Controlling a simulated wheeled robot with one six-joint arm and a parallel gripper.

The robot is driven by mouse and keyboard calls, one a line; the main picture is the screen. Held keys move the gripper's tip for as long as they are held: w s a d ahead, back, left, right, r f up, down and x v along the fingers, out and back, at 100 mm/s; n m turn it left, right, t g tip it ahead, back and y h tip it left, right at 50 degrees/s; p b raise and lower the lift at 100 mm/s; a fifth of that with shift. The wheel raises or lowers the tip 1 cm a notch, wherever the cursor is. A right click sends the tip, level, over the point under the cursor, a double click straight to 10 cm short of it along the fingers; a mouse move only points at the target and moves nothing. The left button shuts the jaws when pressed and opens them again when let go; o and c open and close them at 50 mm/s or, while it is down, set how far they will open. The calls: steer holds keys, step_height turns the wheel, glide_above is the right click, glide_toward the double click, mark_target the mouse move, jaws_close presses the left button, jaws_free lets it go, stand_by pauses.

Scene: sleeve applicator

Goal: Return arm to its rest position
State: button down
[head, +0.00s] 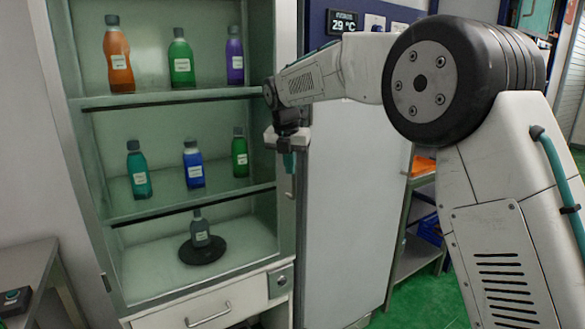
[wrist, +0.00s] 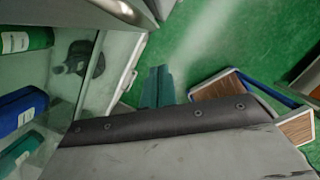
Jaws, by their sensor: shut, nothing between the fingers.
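My arm reaches from the right of the head view toward the cabinet. My gripper (head: 289,165) points down in front of the cabinet's right edge, apart from the bottles. Its teal fingers are shut with nothing between them. In the wrist view the shut fingers (wrist: 157,82) show over the green floor, with a dark part of my own arm across the lower picture.
An open cabinet (head: 180,101) holds several bottles on its shelves. A grey bottle (head: 200,228) stands on a black disc (head: 202,250) at the bottom. A side table (head: 30,262) is at left. A blue-edged item (wrist: 235,80) lies below right in the wrist view.

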step_height(320, 180, up, 8)
steer(key=s+m, duration=0.2)
steer(key=m, duration=0.1)
steer(key=s+d+f+m, duration=0.4)
steer(key=s+m, duration=0.5)
steer(key=s, duration=0.6)
steer(key=s+d+f+m, duration=0.4)
steer(key=s+d+m, duration=0.5)
steer(key=s, duration=0.7)
steer(key=s+d+f+m+g+y, duration=0.1)
steer(key=s+d+f+m, duration=0.3)
steer(key=s, duration=1.2)
steer(key=d+m, duration=0.3)
steer(key=m, duration=0.3)
steer(key=shift+m, duration=0.4)
